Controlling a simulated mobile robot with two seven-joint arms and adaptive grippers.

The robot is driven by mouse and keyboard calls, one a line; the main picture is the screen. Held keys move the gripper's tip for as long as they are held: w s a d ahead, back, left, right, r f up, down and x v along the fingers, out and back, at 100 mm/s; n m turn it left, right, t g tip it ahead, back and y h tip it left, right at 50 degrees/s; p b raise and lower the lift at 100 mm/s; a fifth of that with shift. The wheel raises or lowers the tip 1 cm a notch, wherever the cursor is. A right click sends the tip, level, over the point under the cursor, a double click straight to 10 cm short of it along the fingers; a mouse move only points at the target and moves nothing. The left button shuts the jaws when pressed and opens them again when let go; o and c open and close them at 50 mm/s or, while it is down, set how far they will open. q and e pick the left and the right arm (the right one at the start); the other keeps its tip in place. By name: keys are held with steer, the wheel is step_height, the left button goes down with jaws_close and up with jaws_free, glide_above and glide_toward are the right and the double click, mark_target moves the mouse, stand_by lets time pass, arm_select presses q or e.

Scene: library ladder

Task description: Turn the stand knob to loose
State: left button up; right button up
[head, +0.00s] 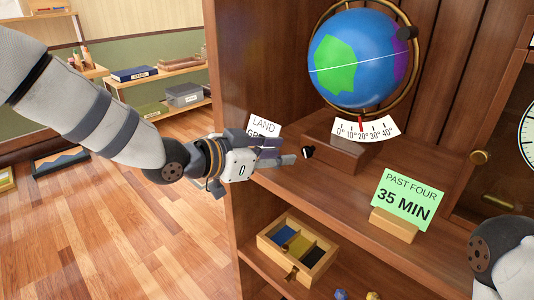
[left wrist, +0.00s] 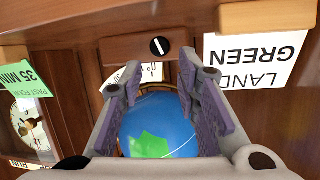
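The stand knob (head: 308,152) is a small black knob on the front of the wooden globe stand (head: 335,149). In the left wrist view the knob (left wrist: 159,46) is a black disc with a short slanted white mark. No loose or tight label is readable beside it. My left gripper (head: 286,153) is just left of the knob in the head view, apart from it. In the left wrist view its two purple-padded fingers (left wrist: 158,74) are spread and empty, with the knob beyond the gap between their tips. My right gripper is out of view.
The blue globe (head: 352,60) stands above a degree scale (head: 364,130). A white LAND GREEN card (left wrist: 257,58) is beside the stand, partly behind my left gripper in the head view. A green "35 MIN" card (head: 405,197) is on the right; an open wooden box (head: 268,247) sits below.

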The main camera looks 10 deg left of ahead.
arm_select(q)
steer(key=v, duration=0.4)
steer(key=shift+s+a+r, duration=0.1)
steer(key=shift+s+a, duration=0.1)
